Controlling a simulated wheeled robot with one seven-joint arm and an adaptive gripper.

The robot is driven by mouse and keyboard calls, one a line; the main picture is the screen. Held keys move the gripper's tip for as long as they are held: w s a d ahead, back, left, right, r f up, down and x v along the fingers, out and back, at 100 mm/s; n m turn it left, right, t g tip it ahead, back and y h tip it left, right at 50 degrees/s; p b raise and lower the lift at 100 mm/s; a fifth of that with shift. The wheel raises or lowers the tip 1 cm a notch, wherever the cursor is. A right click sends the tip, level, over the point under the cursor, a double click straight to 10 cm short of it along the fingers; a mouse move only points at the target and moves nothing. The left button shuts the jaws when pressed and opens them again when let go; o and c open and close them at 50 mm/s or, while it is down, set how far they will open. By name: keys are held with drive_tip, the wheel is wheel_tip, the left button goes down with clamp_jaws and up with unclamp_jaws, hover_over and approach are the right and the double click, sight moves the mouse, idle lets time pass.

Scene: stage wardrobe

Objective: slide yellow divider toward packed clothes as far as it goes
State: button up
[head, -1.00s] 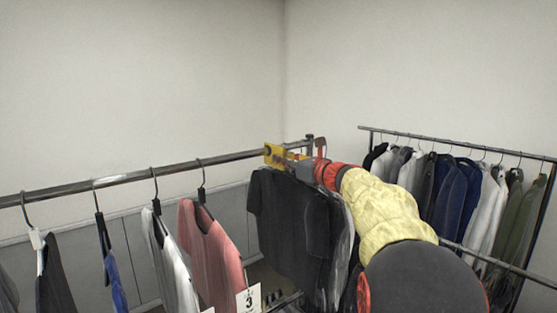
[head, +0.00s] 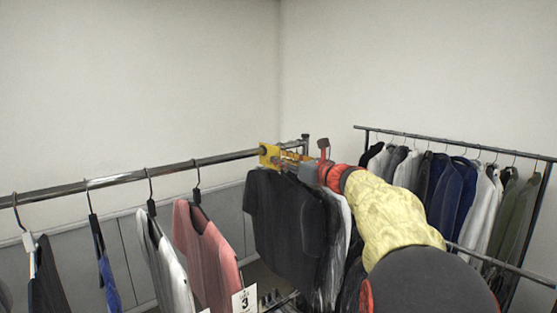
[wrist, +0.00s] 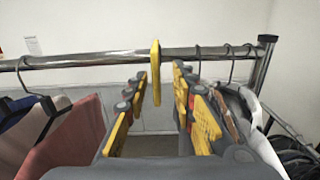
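The yellow divider (head: 265,154) is a thin plate on the near metal rail, left of the packed dark clothes (head: 285,215). In the wrist view the divider (wrist: 156,72) hangs edge-on from the rail. My gripper (head: 287,157) reaches in over the packed clothes. In the wrist view my gripper (wrist: 160,88) is open, with a yellow-padded finger on each side of the divider and gaps between. I cannot tell whether the fingertips reach as far as the divider. The packed clothes' hooks stand right of it and their garments are partly hidden by my gripper.
The near rail (head: 120,178) carries spaced garments on the left, including a pink shirt (head: 205,245) with a number tag (head: 245,299). The rail between pink shirt and divider is bare. The rail ends at a post (wrist: 267,55). A second full rack (head: 460,143) stands behind at right.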

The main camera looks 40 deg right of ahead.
drive_tip(key=s, duration=0.9)
drive_tip(key=shift+s+d, duration=0.15)
drive_tip(key=shift+s, duration=0.2)
wheel_tip(320, 180, down, 13)
drive_tip(key=s+a+n+g, duration=0.3)
drive_tip(key=n+g, duration=0.1)
drive_tip(key=n, duration=0.4)
drive_tip(key=s+a+f+n+g+b, duration=0.2)
drive_tip(key=s+a+f+n+b, duration=0.5)
drive_tip(key=a+f, duration=0.4)
drive_tip(key=s+a+f+n+g+b, duration=0.3)
drive_tip(key=s+a+f+n+b, duration=0.5)
drive_tip(key=f, duration=0.9)
drive_tip(key=s+a+f+n+g+b, duration=0.3)
drive_tip(key=s+a+f+n+b, duration=0.5)
drive_tip(key=a+f+n+b, duration=0.3)
drive_tip(key=a+f+n, duration=0.1)
drive_tip(key=a+f, duration=0.2)
drive_tip(key=shift+s+a+n+h, duration=0.15)
drive_tip(key=shift+s+n+h, duration=0.05)
drive_tip(key=shift+n+h, duration=0.1)
